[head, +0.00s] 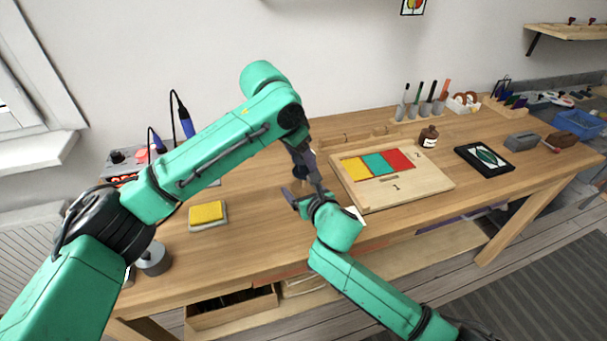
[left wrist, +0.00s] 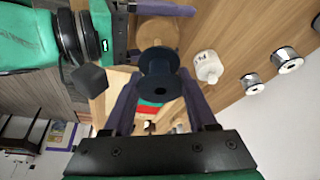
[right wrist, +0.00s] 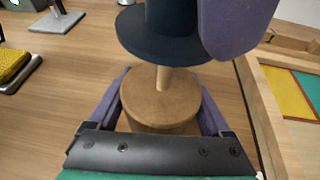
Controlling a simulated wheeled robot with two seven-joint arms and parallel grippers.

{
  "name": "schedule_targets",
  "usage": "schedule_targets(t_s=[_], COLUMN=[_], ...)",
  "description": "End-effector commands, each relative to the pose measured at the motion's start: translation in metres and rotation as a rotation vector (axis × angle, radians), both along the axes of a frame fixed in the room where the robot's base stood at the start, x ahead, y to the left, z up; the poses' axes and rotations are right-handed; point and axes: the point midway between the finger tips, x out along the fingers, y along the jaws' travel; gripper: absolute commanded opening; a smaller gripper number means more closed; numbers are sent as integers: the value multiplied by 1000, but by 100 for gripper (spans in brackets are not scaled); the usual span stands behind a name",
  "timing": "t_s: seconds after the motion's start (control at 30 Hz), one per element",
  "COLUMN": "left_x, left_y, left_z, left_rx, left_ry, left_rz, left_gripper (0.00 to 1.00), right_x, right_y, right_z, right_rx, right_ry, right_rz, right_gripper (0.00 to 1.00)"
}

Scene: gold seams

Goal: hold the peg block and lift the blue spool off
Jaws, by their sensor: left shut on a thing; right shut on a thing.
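The dark blue spool (left wrist: 160,75) is between the fingers of my left gripper (left wrist: 163,97), which is shut on it. In the right wrist view the spool (right wrist: 160,38) sits above the round wooden peg block (right wrist: 160,105), with a gap where the bare peg shows. The spool's top is cut off there, so I cannot tell whether the peg is still inside it. My right gripper (right wrist: 160,108) is shut on the block, one finger each side. In the head view, my left gripper (head: 308,172) is above my right gripper (head: 298,200); the block is largely hidden.
A wooden board with yellow, teal and red panels (head: 440,182) lies right of the grippers. A yellow sponge (head: 207,211) lies to the left. Bare tabletop (head: 255,215) shows between sponge and grippers.

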Motion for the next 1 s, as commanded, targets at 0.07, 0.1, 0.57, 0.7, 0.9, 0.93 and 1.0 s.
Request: schedule_targets(t_s=[0.07,0.1,0.57,0.7,0.9,0.93,1.0], left_x=[0,0,0,0,0,0,0], left_y=[-1,-1,0,0,0,0,0], left_z=[21,30,52,52,52,52,52], left_rx=[-1,-2,0,0,0,0,0], left_ry=[-2,-1,1,1,1,1,1], left_rz=[-2,-1,-1,-1,-1,-1,-1], left_gripper=[5,5,5,5,5,5,5], right_x=[0,0,0,0,-10,-15,-28], right_y=[0,0,0,0,-5,-7,-13], right_z=[-1,-1,-1,-1,4,6,12], right_rx=[-1,-1,-1,0,-2,-1,-3], right_ry=[2,2,2,1,0,1,0], right_rz=[-1,-1,-1,0,0,0,2], right_gripper=[15,15,100,100,100,100,100])
